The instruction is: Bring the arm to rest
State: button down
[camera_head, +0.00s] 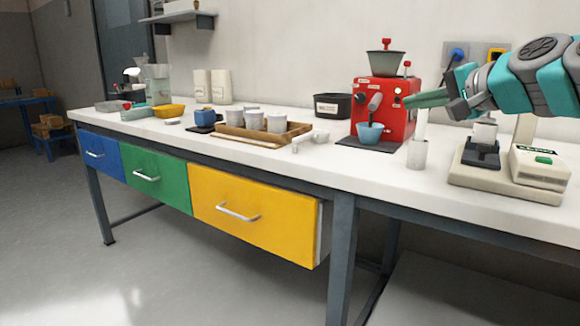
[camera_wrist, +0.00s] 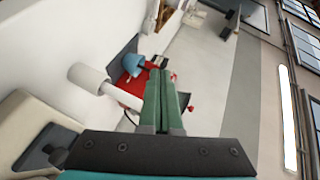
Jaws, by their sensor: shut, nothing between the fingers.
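My gripper (camera_head: 410,101) is at the right in the head view, held above the counter with its green fingers pointing left toward the red coffee machine (camera_head: 392,111). The fingers are together and empty. In the wrist view the closed fingers (camera_wrist: 165,106) stick up in the middle, with part of the red machine (camera_wrist: 130,78) behind them. From the head view I cannot tell whether the fingertips touch the machine. A blue cup (camera_head: 369,132) stands at the machine's front and also shows in the wrist view (camera_wrist: 134,63).
Below my gripper stands a pale cylinder (camera_head: 417,155). A beige device with a white cup (camera_head: 484,131) is below my arm. A wooden tray (camera_head: 237,135) with several white cups is mid-counter. The yellow drawer (camera_head: 253,212) stands slightly out. Open floor lies in front.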

jog(key=s+a+f+n+g, duration=0.2)
jog(key=s+a+f, duration=0.25)
jog(key=f, duration=0.35)
jog(key=s+a+f+n+g+h, duration=0.1)
jog(key=s+a+f+n+g, duration=0.15)
jog(key=s+a+f, duration=0.35)
jog(key=s+a+f+n+g, duration=0.1)
jog(key=s+a+f+g, duration=0.15)
jog(key=f, duration=0.65)
jog(key=s+d+f+n+g+h, duration=0.2)
jog(key=s+f+g, duration=0.2)
jog(key=s+f, duration=0.6)
jog(key=s+d+f+n+g+h, duration=0.2)
jog(key=s+f, duration=0.7)
jog(key=s, duration=0.5)
jog(key=shift+s+d+f+g+h, duration=0.2)
jog(key=shift+f+g+h, duration=0.3)
jog(key=shift+g, duration=0.5)
jog(key=shift+w+r, duration=0.15)
